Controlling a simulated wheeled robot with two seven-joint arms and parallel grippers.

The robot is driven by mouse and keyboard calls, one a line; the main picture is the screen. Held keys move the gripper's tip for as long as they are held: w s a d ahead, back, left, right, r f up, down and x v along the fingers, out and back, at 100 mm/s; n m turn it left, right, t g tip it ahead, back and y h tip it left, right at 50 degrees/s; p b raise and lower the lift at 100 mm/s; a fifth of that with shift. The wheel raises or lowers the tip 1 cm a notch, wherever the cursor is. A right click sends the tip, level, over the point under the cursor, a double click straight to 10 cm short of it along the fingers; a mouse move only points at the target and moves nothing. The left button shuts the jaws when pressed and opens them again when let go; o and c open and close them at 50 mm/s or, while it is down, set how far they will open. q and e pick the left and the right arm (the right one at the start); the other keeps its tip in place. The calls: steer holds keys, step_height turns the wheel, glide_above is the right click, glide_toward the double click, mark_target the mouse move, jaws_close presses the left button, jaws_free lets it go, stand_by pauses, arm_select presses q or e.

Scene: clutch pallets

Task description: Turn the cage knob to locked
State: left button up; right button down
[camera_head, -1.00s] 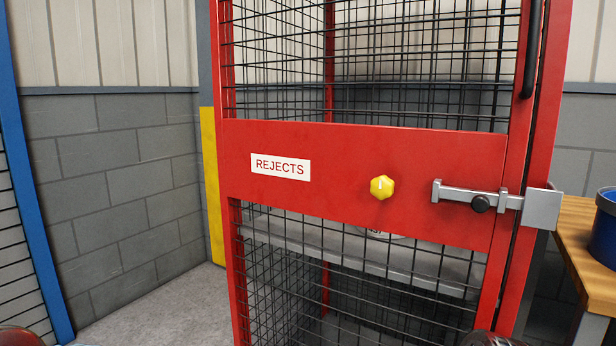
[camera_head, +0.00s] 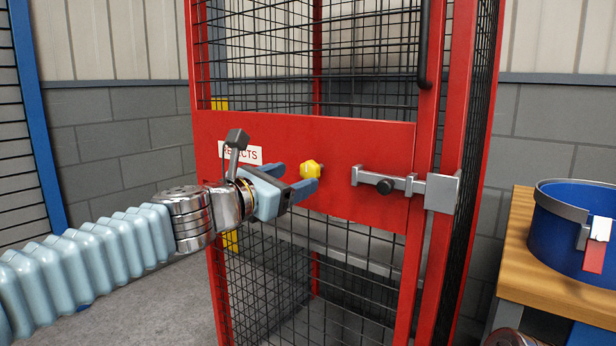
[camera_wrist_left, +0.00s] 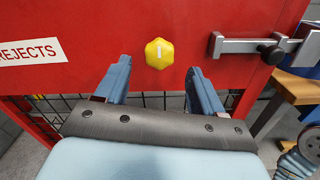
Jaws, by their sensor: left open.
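The yellow cage knob (camera_head: 311,169) sits on the red cross panel (camera_head: 370,150) of the cage door. In the left wrist view the knob (camera_wrist_left: 159,53) shows a pale mark standing about upright near its middle. My left gripper (camera_head: 296,178) is open in front of the panel, its two blue fingers pointing at the knob. In the left wrist view the fingertips (camera_wrist_left: 160,68) lie to either side of and below the knob, with nothing between them. I cannot tell whether a finger touches it. My right gripper is not seen.
A grey sliding bolt (camera_head: 400,184) with a black knob is right of the yellow knob. The REJECTS label (camera_head: 254,155) is partly behind my left gripper. A wooden bench (camera_head: 530,265) with a blue bucket (camera_head: 570,230) stands at the right.

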mark_target(306, 174)
arm_select(q)
steer(key=x, duration=0.5)
steer(key=shift+w+d, duration=0.2)
steer(key=shift+w, duration=0.15)
steer(key=c, duration=1)
steer(key=shift+c, duration=0.2)
